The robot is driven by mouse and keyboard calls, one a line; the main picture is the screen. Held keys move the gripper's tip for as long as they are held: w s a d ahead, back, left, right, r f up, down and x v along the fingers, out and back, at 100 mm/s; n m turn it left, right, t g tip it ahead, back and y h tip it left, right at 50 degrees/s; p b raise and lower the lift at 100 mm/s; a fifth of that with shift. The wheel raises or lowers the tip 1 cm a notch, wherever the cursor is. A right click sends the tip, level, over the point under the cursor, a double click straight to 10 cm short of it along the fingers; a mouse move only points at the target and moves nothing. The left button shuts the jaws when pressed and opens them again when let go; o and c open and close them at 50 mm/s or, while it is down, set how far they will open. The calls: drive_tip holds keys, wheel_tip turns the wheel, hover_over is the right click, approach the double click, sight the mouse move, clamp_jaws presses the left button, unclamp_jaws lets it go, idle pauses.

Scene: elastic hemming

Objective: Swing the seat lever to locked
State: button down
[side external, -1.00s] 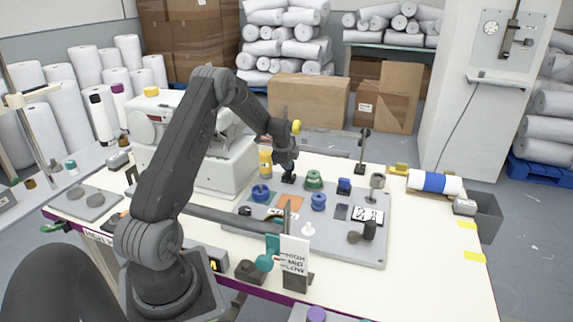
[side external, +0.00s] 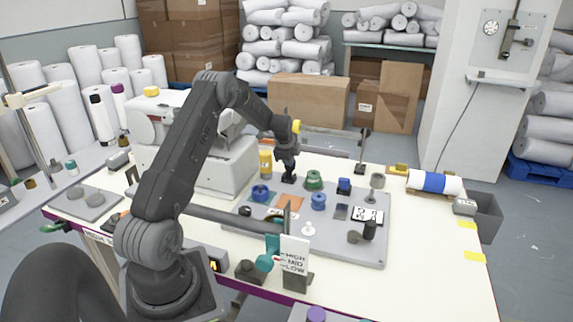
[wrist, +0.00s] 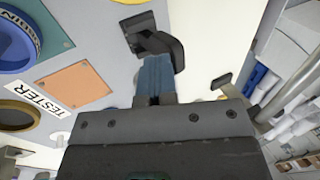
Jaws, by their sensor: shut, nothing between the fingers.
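My gripper (side external: 288,168) points down over the back edge of the grey fixture board (side external: 340,255). In the wrist view its closed blue-grey fingers (wrist: 155,78) reach toward a black hooked piece (wrist: 150,36) on the board. That piece looks like the seat lever, but I cannot be sure. It also shows as a small dark shape right under the gripper in the side view (side external: 289,180). The fingertips overlap its near end in the wrist view; I cannot tell whether they touch. No locked marking is readable.
Blue spools (side external: 319,202) and a green spool (side external: 313,179) stand close to the gripper. A dark crank (side external: 363,236) and a HIGH/MID/LOW card (side external: 295,257) are nearer the front. A thin dark post (side external: 362,155) stands behind.

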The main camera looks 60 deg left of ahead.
drive_tip(key=shift+w+a, duration=0.85)
drive_tip(key=shift+f, duration=0.1)
idle(0.3)
